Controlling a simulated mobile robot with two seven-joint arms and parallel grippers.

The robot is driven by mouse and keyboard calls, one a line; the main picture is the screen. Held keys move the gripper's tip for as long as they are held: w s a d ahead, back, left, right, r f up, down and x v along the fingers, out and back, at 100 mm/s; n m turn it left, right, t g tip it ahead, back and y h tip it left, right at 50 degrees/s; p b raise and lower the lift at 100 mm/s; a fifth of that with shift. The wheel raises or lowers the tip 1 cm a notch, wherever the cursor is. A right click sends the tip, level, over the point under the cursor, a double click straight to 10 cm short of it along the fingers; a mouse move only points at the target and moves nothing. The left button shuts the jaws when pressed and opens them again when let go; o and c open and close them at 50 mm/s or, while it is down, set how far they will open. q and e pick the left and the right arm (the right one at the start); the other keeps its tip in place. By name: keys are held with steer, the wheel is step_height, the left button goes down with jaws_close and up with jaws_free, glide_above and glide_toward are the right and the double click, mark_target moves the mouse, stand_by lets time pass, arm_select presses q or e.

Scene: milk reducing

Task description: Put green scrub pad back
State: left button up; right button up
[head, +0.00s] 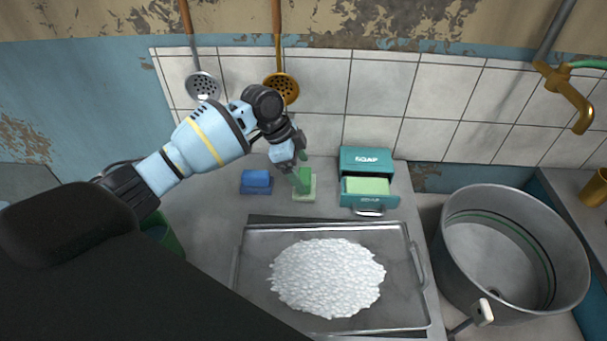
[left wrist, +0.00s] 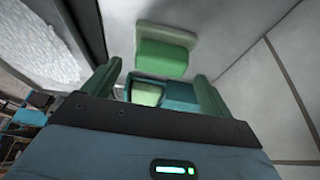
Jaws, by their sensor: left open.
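The green scrub pad (head: 304,180) sits on a light green holder (head: 304,198) on the counter behind the metal tray. In the left wrist view the pad (left wrist: 161,58) lies just beyond my fingertips, with the holder (left wrist: 168,33) behind it. My left gripper (head: 299,175) is over the pad in the head view, pointing down and partly covering it. It is open, with its fingers (left wrist: 157,74) spread and nothing held between them. Whether a finger touches the pad cannot be told. My right gripper is not in view.
A blue pad (head: 257,178) on a blue holder is to the left. A teal soap box (head: 366,158) with an open drawer of green soap is to the right. A tray (head: 415,300) of white pieces lies in front. A large metal pot (head: 468,255) stands right. Two skimmers hang behind.

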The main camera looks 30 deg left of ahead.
arm_select(q)
steer(key=v, duration=0.8)
steer(key=shift+r, duration=0.25)
